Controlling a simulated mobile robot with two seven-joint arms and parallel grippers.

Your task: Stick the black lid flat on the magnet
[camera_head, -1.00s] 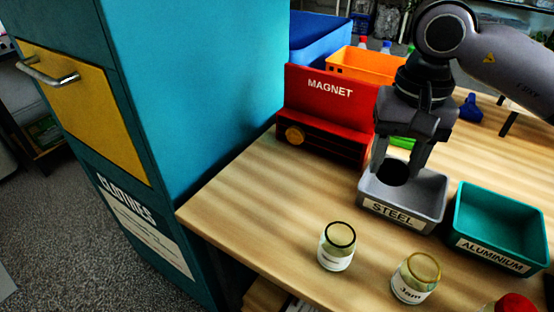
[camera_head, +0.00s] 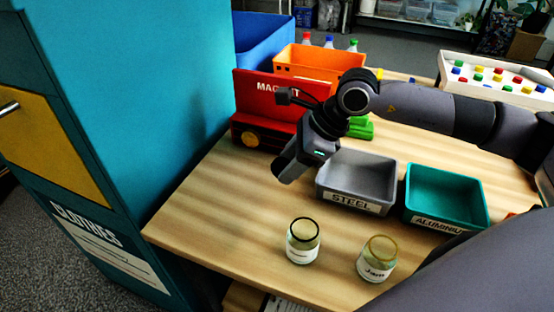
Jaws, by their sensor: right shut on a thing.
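The red magnet block (camera_head: 268,88), marked MAGNET, stands at the table's back left against the teal cabinet. A round gold lid (camera_head: 250,139) sits on the front of its lower step. My right gripper (camera_head: 284,172) is in front of the magnet, above the table and left of the steel bin, its fingers tilted down to the left. It is closed on the black lid, which the fingers and hand hide now; the earlier frame shows it dark and round between the fingertips. My left gripper is not in view.
The grey STEEL bin (camera_head: 357,160) and teal ALUMINIUM bin (camera_head: 446,184) stand right of the gripper. Two open glass jars, one dark-rimmed (camera_head: 302,243) and one gold-rimmed (camera_head: 376,262), stand in front. An orange crate (camera_head: 300,65) is behind. The table's left front is bare.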

